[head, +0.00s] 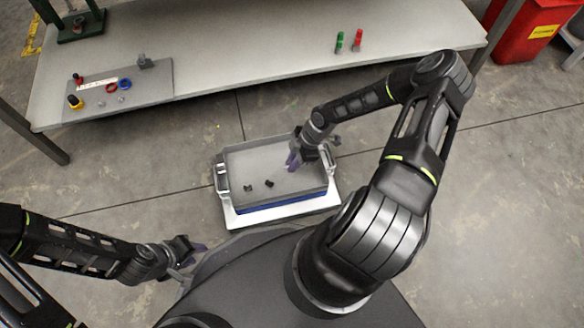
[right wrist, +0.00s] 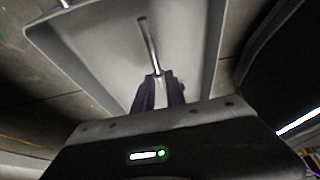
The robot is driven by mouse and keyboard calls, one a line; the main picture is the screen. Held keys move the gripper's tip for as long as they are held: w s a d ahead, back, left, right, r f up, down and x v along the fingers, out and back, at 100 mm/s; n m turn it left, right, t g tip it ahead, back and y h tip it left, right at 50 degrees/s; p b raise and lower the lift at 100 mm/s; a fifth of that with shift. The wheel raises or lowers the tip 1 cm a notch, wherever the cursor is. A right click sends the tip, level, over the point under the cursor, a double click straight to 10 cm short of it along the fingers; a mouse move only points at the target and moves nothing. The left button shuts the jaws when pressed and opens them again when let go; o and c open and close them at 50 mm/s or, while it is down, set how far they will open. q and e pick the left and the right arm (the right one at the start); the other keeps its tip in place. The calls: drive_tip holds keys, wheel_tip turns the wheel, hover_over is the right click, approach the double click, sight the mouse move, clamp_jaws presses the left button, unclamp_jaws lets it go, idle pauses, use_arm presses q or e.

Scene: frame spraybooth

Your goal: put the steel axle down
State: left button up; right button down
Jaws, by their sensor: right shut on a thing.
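The steel axle (right wrist: 148,40) is a thin, shiny rod in the right wrist view. My right gripper (right wrist: 158,88) is shut on one end of it, and the rod sticks out beyond the fingertips. In the head view my right gripper (head: 292,162) is over the right part of a grey bin (head: 240,148). The axle is too small to make out there. I cannot tell whether the axle touches the bin floor. My left gripper (head: 198,252) is low at the left, away from the bin, and its jaw opening is unclear.
Two small dark parts (head: 269,184) lie in the bin. A long table (head: 250,50) stands beyond it, with a grey board (head: 150,82) holding several small parts at left. A green marker (head: 339,42) and red marker (head: 358,40) stand on it. A red container (head: 525,30) is far right.

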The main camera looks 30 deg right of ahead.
drive_tip(key=shift+f+b, duration=0.85)
drive_tip(key=shift+f, duration=1.05)
drive_tip(key=c, duration=1.8)
unclamp_jaws()
drive_tip(key=shift+f, duration=0.1)
drive_tip(key=o, duration=0.4)
drive_tip(key=shift+o, duration=0.2)
drive_tip(key=shift+d+r, duration=0.1)
drive_tip(key=shift+r, duration=0.35)
drive_tip(key=p+v, duration=0.5)
drive_tip(key=v, duration=0.6)
drive_tip(key=shift+s+d+r, duration=0.1)
drive_tip(key=shift+d+r, duration=0.05)
